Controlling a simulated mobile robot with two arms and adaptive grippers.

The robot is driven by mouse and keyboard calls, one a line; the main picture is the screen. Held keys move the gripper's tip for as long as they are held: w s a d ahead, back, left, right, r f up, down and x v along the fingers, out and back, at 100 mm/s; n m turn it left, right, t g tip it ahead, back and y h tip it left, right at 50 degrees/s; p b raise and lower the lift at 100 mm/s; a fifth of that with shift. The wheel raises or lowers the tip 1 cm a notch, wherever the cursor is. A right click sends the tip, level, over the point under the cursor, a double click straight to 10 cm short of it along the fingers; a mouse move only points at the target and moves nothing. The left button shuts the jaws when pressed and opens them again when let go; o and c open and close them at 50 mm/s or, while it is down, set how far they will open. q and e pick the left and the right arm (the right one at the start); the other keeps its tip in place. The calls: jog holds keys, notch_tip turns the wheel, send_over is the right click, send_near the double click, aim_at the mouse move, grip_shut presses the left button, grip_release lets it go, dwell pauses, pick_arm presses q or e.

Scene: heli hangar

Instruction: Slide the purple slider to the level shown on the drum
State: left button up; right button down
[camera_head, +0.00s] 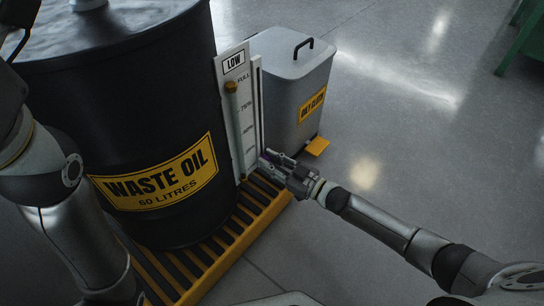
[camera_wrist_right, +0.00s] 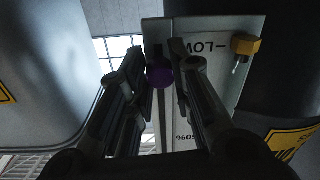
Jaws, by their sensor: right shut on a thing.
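The black waste oil drum (camera_head: 110,110) stands at left in the head view. A white gauge panel (camera_head: 240,130) stands upright against its right side, with a LOW label on top and a level scale below. An orange-yellow marker (camera_head: 231,87) sits high on the panel's left part, between the FULL and 75% marks; it also shows in the wrist view (camera_wrist_right: 246,45). The purple slider (camera_wrist_right: 160,77) is between the fingers of my right gripper (camera_wrist_right: 164,55), which is shut on it. In the head view my right gripper (camera_head: 275,163) is at the panel's lower right edge. My left gripper is out of view.
A grey lidded bin (camera_head: 290,90) with a yellow label and orange pedal stands close behind the panel. The drum rests on a yellow-edged slatted pallet (camera_head: 265,210). A green frame (camera_head: 525,45) stands at far right. The floor at right is clear.

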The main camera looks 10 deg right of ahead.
jog(key=shift+s+f, duration=0.15)
jog(key=shift+f, duration=0.7)
jog(key=c, duration=1.3)
grip_release()
jog(key=shift+f, duration=0.1)
jog(key=shift+o, duration=0.2)
jog(key=shift+d, duration=0.1)
jog(key=v, duration=1.1)
jog(key=shift+s+d, duration=0.2)
jog(key=shift+s, duration=0.1)
